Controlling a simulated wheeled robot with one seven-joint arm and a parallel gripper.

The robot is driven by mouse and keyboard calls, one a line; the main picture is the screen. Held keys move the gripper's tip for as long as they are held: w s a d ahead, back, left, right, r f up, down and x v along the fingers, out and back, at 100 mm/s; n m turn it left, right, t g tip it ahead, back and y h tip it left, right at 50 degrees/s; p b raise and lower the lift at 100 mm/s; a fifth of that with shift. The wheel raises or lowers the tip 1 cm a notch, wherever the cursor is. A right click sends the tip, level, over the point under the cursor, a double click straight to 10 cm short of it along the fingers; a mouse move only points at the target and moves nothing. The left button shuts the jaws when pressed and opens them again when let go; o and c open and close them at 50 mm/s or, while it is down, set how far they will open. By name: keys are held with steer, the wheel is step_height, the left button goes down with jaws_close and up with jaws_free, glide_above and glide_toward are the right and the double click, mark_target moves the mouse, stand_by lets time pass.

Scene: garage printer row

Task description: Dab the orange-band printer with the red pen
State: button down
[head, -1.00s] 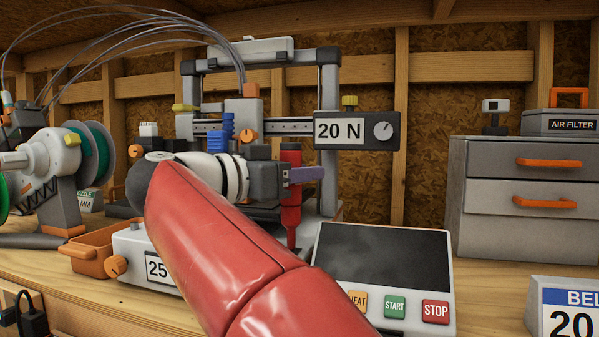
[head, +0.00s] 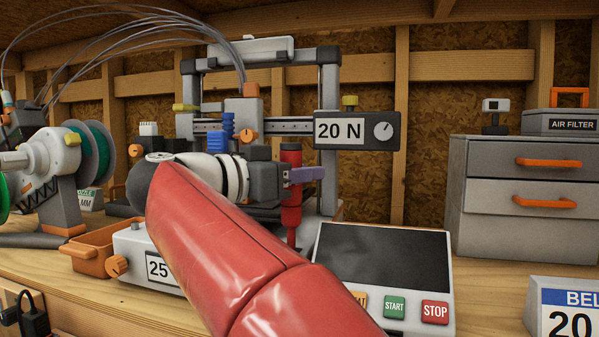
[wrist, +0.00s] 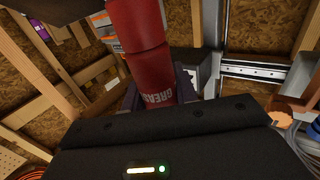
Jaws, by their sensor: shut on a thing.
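The red pen (head: 291,205) stands upright in the head view, with its narrow tip pointing down. In the wrist view the red pen (wrist: 140,35) carries partly hidden white lettering starting "GREA". My gripper (head: 301,174) is shut on its upper middle. A grey gantry printer (head: 328,90) with a "20 N" panel stands just behind the gripper and pen. Its print head has an orange block on top. My red arm hides much of the printer's lower front and bed, so I cannot tell whether it has an orange band or whether the tip touches anything.
A control panel (head: 385,258) with START and STOP buttons is right of the pen. An orange bin (head: 95,255) and a spool holder (head: 60,190) stand left. A grey drawer unit (head: 485,220) stands right. Bare bench shows between panel and drawers.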

steer(key=shift+r, duration=0.2)
steer(key=shift+f, duration=0.5)
stand_by(0.5)
steer(key=shift+r+p, duration=0.5)
steer(key=shift+p, duration=0.05)
stand_by(0.5)
step_height(320, 180, up, 3)
steer(key=p, duration=0.3)
steer(key=shift+f, duration=0.2)
steer(key=shift+r, duration=1.15)
